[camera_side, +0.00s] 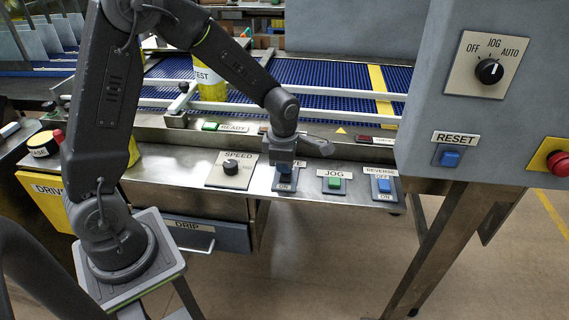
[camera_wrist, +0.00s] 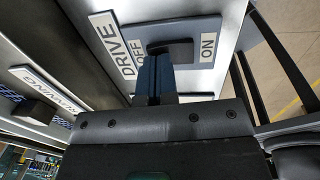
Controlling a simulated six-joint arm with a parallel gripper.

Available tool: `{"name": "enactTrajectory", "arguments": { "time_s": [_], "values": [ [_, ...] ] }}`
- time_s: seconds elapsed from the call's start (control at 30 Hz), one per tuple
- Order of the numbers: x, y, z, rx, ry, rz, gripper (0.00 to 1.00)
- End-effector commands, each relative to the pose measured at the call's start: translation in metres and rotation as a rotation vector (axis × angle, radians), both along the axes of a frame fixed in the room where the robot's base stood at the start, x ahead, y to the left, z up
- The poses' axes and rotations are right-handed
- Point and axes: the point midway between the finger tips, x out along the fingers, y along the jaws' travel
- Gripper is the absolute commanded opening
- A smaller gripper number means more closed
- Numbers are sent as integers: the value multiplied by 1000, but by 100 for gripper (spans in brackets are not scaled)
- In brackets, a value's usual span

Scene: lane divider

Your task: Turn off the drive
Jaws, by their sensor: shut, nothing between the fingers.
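The DRIVE switch (camera_side: 286,181) is on the sloped front panel, with its ON mark at the near end. Its label is mostly covered by my gripper in the side view. In the wrist view the DRIVE label (camera_wrist: 112,45), the OFF and ON marks and the dark rocker (camera_wrist: 182,50) show on a grey plate (camera_wrist: 205,30). My gripper (camera_side: 284,167) points down at the switch, shut and empty. In the wrist view its fingers (camera_wrist: 155,65) are at the OFF end of the rocker and hide part of it. I cannot tell whether they touch it or which way it is tipped.
The SPEED knob (camera_side: 231,167) is left of the switch. The green JOG button (camera_side: 334,182) and blue REVERSE switch (camera_side: 384,185) are to the right. The conveyor rail (camera_side: 330,118) runs behind. A grey control box with a mode knob (camera_side: 489,71) stands at right.

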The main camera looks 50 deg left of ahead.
Motion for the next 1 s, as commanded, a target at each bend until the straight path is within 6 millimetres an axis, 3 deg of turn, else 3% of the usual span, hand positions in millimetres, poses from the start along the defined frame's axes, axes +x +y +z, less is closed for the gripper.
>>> {"name": "enactTrajectory", "arguments": {
  "time_s": [1.0],
  "values": [
    [-10,-10,-1,-1,2,-1,0]
  ]
}}
